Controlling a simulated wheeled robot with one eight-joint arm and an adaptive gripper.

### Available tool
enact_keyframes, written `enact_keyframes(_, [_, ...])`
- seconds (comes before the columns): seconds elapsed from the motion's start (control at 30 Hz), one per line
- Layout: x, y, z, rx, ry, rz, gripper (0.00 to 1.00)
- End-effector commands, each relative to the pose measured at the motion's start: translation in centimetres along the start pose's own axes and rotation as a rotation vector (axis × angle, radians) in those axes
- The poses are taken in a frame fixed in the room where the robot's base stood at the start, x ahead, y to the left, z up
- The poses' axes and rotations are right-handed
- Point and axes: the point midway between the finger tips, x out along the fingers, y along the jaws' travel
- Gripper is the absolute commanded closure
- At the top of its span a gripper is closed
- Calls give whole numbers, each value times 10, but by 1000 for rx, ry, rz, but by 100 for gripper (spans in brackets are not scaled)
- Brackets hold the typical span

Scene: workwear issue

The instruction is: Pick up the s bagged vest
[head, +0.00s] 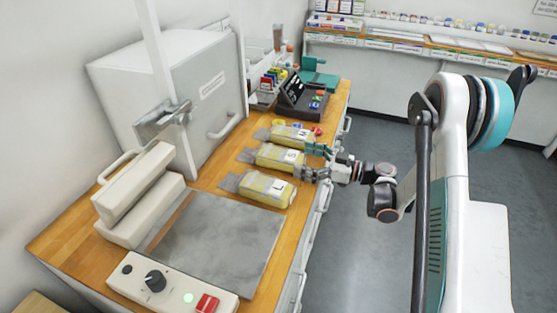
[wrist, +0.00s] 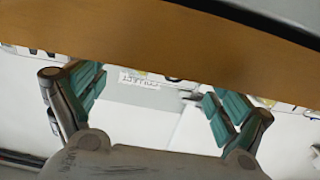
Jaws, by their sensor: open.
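Three yellow bagged vests with white labels lie in a row on the wooden counter in the head view. The middle one, the s bagged vest (head: 270,157), has a label that reads S. The nearest one, the L bagged vest (head: 262,188), reads L. The label of the farthest bagged vest (head: 288,135) is too small to read surely. My gripper (head: 311,162) is open at the counter's right edge, just right of the S bag's label end. Its teal-padded fingers show spread and empty in the wrist view (wrist: 152,95), where no bag is visible.
The wooden counter (head: 107,231) also carries a grey plate (head: 215,240), a control box with dial and buttons (head: 170,285), a large grey cabinet (head: 190,95) and a black display stand (head: 300,98). The L bag and far bag lie close on either side. Open floor lies right.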

Motion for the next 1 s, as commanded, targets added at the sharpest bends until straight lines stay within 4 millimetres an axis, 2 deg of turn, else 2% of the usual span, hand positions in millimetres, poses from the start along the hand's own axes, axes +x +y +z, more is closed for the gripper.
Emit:
enact_keyframes(0.17, [10, -1, 0, 0, 0, -1, 9])
enact_keyframes(0.43, [47, -4, 1, 0, 0, -1, 9])
enact_keyframes(0.7, [53, -3, -1, 0, 0, 1, 9])
enact_keyframes(0.77, [53, -3, -1, 0, 0, 1, 20])
enact_keyframes(0.93, [53, -3, -1, 0, 0, 1, 59])
enact_keyframes(1.0, [53, -3, -1, 0, 0, 1, 60])
